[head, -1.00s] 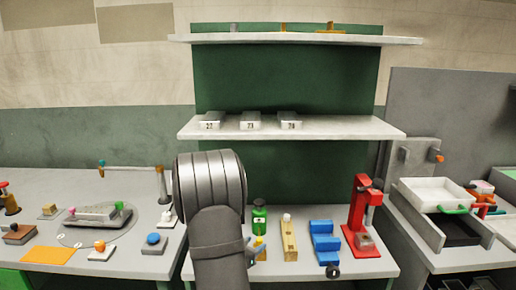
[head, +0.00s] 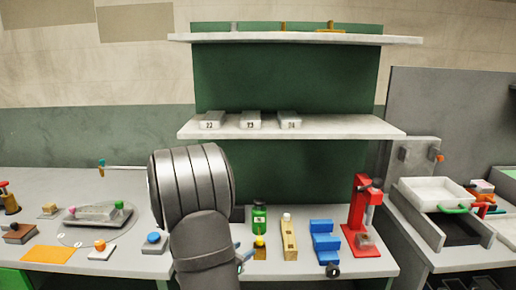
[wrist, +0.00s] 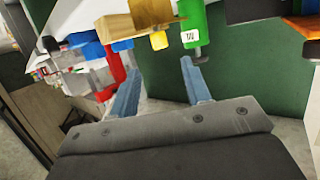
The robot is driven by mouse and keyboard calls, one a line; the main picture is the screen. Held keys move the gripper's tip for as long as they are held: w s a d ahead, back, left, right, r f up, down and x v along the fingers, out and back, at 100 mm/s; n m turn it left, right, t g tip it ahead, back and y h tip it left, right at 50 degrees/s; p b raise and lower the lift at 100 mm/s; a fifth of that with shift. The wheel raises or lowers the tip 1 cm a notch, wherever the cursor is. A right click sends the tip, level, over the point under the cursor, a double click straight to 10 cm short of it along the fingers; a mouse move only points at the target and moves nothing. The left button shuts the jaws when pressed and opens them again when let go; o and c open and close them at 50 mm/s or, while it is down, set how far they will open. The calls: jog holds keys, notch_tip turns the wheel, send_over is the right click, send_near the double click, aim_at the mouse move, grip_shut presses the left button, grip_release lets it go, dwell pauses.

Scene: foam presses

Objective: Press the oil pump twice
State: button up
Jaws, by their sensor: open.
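A green bottle (head: 259,218) with a white label and dark top stands on the middle bench, just right of my arm. In the wrist view the green bottle (wrist: 191,20) and the yellow bottle (wrist: 158,40) appear upside down, beyond my fingertips. My gripper (wrist: 159,64) is open, with nothing between its two blue fingers. In the head view my arm hides most of it, and a bit of blue finger shows beside the yellow bottle.
A wooden block (head: 289,238) with a white knob, a blue vise (head: 325,242) and a red press (head: 361,220) stand to the right. A shelf (head: 340,127) with numbered grey boxes hangs above. A left table (head: 125,262) holds several small items.

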jog(key=shift+w, duration=0.1)
jog(key=c, duration=0.4)
jog(key=shift+w+r, duration=0.3)
jog(key=shift+c, duration=1.4)
jog(key=w+r+n+t+y, duration=0.1)
jog(key=w+r, duration=0.1)
jog(key=w+r+t+y, duration=0.1)
jog(key=w+r+y, duration=0.1)
jog(key=w+r+n+t+y, duration=0.1)
jog(key=w+r, duration=0.1)
jog(key=shift+w+d+r+n, duration=0.15)
jog(key=shift+w+d+n, duration=0.15)
jog(key=shift+d, duration=0.05)
grip_shut()
jog(key=w+d+r+n+y, duration=0.2)
jog(key=d+r+n+y, duration=0.2)
jog(key=r, duration=0.1)
jog(key=shift+w+d+r, duration=0.3)
jog(key=shift+w+r, duration=0.05)
